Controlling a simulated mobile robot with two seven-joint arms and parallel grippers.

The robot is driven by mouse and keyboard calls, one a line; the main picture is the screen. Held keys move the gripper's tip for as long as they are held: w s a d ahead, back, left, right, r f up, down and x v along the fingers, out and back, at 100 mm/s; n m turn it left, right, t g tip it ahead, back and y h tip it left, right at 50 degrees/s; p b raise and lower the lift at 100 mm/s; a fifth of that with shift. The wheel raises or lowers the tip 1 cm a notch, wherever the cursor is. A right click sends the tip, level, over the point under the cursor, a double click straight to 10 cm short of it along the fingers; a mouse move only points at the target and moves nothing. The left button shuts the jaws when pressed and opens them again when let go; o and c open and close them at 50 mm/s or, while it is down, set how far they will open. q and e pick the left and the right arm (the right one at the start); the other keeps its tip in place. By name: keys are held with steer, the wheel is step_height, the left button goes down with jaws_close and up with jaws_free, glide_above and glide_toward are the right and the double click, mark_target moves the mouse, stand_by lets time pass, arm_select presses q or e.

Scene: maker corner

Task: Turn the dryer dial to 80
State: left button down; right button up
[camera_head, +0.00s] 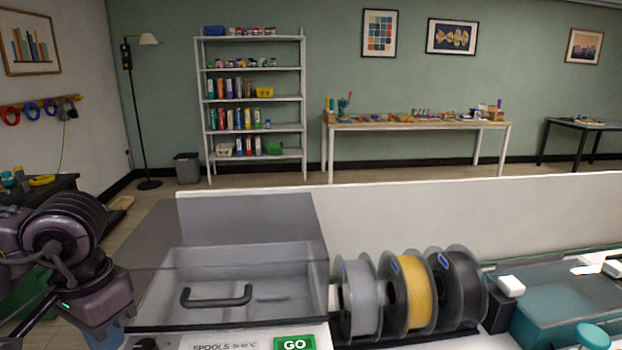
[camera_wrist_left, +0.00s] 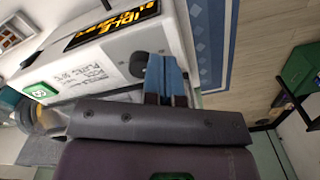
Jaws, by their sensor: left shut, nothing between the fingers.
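The dryer (camera_head: 240,262) is a grey, clear-lidded box with a dark handle, at the lower left of the head view. Its white front carries a dark round dial (camera_wrist_left: 138,64), a green GO button (camera_wrist_left: 41,90), printed text and an amber display (camera_wrist_left: 112,24) in the left wrist view. The dial also shows at the bottom edge of the head view (camera_head: 146,343). My left gripper (camera_wrist_left: 166,72) is shut and empty, its blue fingers right beside the dial; I cannot tell whether they touch it. The dial's pointer is not readable. My right gripper is not in view.
Grey, yellow and black filament spools (camera_head: 408,292) stand right of the dryer. A teal machine (camera_head: 560,312) is farther right. A low white partition (camera_head: 430,222) runs behind. In the left wrist view, a blue-bordered mat (camera_wrist_left: 213,50) lies beyond the dryer's front.

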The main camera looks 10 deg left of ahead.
arm_select(q)
steer(key=shift+d+r+p, duration=0.1)
steer(key=shift+r+p, duration=0.2)
steer(key=shift+r, duration=1.15)
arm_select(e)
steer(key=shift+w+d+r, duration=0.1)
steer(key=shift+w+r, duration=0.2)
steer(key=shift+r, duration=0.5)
